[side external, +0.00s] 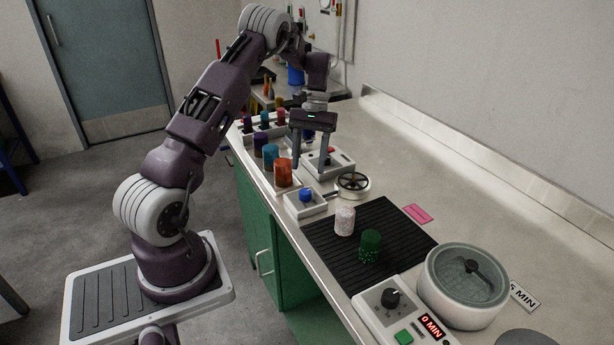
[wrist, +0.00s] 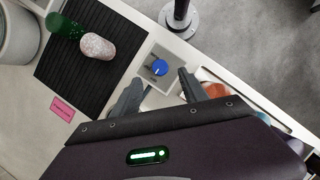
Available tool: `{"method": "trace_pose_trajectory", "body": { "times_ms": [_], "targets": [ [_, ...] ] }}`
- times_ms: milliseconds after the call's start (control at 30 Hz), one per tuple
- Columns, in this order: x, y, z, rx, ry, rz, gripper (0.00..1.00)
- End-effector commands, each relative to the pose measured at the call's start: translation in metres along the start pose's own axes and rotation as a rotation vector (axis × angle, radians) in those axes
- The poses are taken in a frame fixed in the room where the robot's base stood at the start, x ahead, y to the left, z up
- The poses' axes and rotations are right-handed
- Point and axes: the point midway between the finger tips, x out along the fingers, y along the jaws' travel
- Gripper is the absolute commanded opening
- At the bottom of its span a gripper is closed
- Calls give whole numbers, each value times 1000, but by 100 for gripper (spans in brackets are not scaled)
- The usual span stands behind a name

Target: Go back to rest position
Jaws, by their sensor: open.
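My gripper (side external: 311,149) is open and empty, held above the bench beside the row of coloured cylinders. In the wrist view its two fingers (wrist: 162,92) are spread apart, with a blue button (wrist: 159,68) on a white box showing between and beyond them. That button also shows in the side external view (side external: 306,194). A white speckled cylinder (side external: 344,221) and a green cylinder (side external: 370,246) stand on a black ribbed mat (side external: 330,252), apart from my gripper.
Orange (side external: 283,172), blue and purple cylinders stand along the bench's left edge. A round handwheel (side external: 353,183) sits behind the button box. A lidded round vessel (side external: 464,287) and a control box reading 0 MIN (side external: 401,310) stand at the front right. The bench's right side is mostly clear.

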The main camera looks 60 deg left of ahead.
Motion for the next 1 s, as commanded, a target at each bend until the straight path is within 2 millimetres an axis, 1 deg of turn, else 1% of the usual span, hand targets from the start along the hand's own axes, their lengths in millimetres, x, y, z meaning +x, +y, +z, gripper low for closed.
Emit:
{"method": "trace_pose_trajectory", "body": {
  "times_ms": [67,300,367,433,467,500,567,600,667,700,767,800,833,900,1000],
  "targets": [
    [-3,0,0,0,1,0,51],
    [-5,1,1,3,4,1,51],
    [-14,7,9,19,23,3,51],
    [-38,23,32,62,76,10,51],
    [-50,31,47,88,107,12,51],
    [-66,42,71,132,155,16,51],
    [-87,58,113,206,229,22,51],
    [-97,66,142,259,281,26,51],
    [-106,73,188,343,360,29,51],
    [-108,75,218,401,415,33,51],
    [-106,73,262,491,498,36,51],
    [-101,70,288,550,553,36,51],
    [-96,66,305,592,592,37,51],
    [-81,55,337,679,678,38,51],
    [-61,41,364,769,771,40,51]
  ]
}}
